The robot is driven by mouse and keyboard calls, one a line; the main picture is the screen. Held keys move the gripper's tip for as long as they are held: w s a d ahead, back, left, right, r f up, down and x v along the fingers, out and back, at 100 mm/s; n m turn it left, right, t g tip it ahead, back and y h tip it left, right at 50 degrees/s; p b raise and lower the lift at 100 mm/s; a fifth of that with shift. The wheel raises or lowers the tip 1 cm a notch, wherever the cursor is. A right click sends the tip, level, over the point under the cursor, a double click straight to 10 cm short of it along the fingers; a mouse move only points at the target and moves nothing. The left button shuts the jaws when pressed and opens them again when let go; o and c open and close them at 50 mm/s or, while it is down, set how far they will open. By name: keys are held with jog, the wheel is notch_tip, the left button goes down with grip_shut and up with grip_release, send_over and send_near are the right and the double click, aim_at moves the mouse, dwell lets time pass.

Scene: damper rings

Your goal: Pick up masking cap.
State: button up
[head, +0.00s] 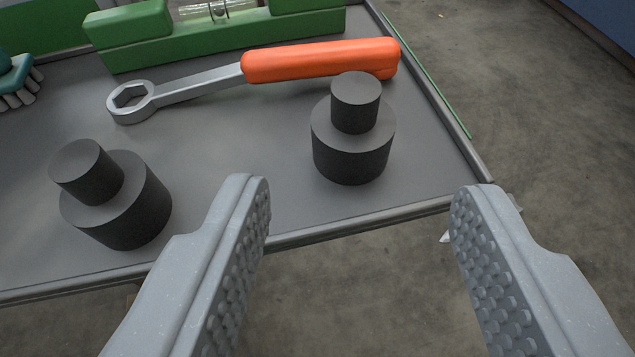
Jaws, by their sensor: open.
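Two dark grey stepped caps, each a wide cylinder with a narrower one on top, stand upright on the grey table. One masking cap (352,152) is right of the middle, near the table's right corner. The other masking cap (127,212) is at the left, close to the front edge. I cannot tell from the picture which one the task names. My gripper (360,190) is open and empty, its two studded fingers spread wide at the table's front edge. The right-hand cap lies beyond the gap between the fingertips, apart from both.
A wrench with an orange handle (310,62) lies just behind the right-hand cap. A green spirit level (215,38) lies behind it. A teal brush (15,78) is at the far left. The grey table (235,150) is bare between the caps; concrete floor (490,80) lies beyond its right edge.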

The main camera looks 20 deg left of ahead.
aim_at(355, 87)
jog(key=b+x, duration=0.3)
jog(key=x, duration=1)
jog(key=shift+w+d, duration=0.1)
jog(key=shift+w, duration=0.2)
jog(key=shift+r, duration=0.1)
jog(key=shift+c, duration=0.3)
grip_shut()
